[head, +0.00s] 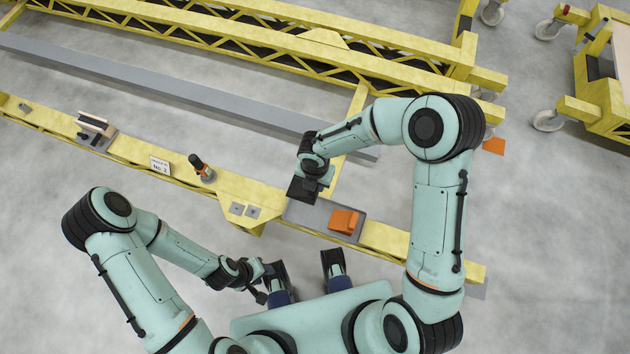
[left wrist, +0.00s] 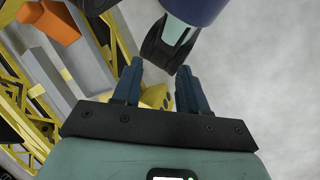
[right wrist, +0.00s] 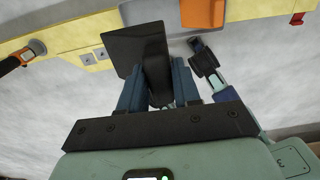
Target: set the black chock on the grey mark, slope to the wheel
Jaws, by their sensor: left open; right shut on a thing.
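The black chock (head: 301,189) is held by my right gripper (head: 312,178) above the yellow beam, near the left end of a grey tray (head: 357,236). In the right wrist view the black chock (right wrist: 136,48) sits between the blue fingers, with a broad dark face turned to the camera. I cannot tell which way its slope points. My left gripper (head: 264,284) is open and empty, low in front of my body; its spread fingers show in the left wrist view (left wrist: 158,90). A grey patch (head: 479,290) shows by the beam's right end; I cannot tell whether it is the mark.
An orange chock (head: 343,220) lies in the grey tray. An orange piece (head: 494,146) is on the floor at right. Caster wheels (head: 548,119) stand under a yellow trolley (head: 598,100). An orange-and-black tool (head: 201,167) and a label (head: 160,166) are on the beam. Floor at lower right is clear.

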